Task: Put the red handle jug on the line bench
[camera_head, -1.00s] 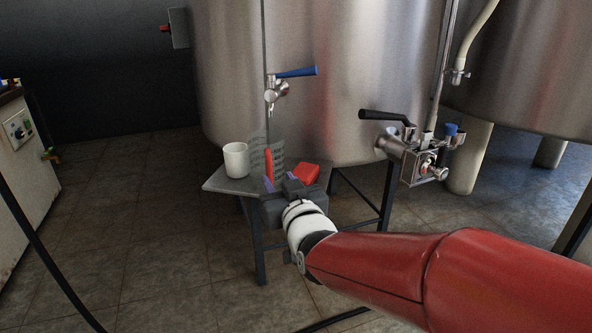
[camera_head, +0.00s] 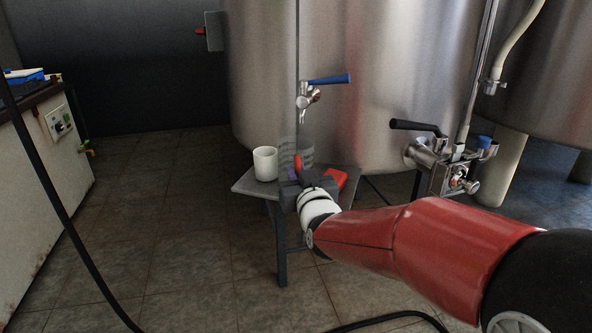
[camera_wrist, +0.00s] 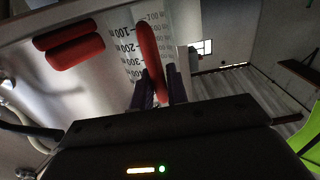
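The red handle jug is clear with dark measuring marks (camera_head: 305,148) and a red upright handle (camera_head: 298,163). It stands at or just over the small grey stand against the steel tank; I cannot tell if its base touches. My gripper (camera_head: 300,178) reaches it from the front and hides its lower part. In the wrist view the red handle (camera_wrist: 151,55) lies between the two purple fingers (camera_wrist: 158,92), which close on its lower end. The line bench is not clearly identifiable; a pale cabinet-like bench (camera_head: 45,150) stands at the left edge.
A white mug (camera_head: 265,163) stands left of the jug on the grey stand (camera_head: 250,188). A red object (camera_head: 337,178) lies to its right. A blue-handled tap (camera_head: 310,92) and a black-handled valve (camera_head: 425,150) project from the tank. The floor at left is open; dark hoses cross it.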

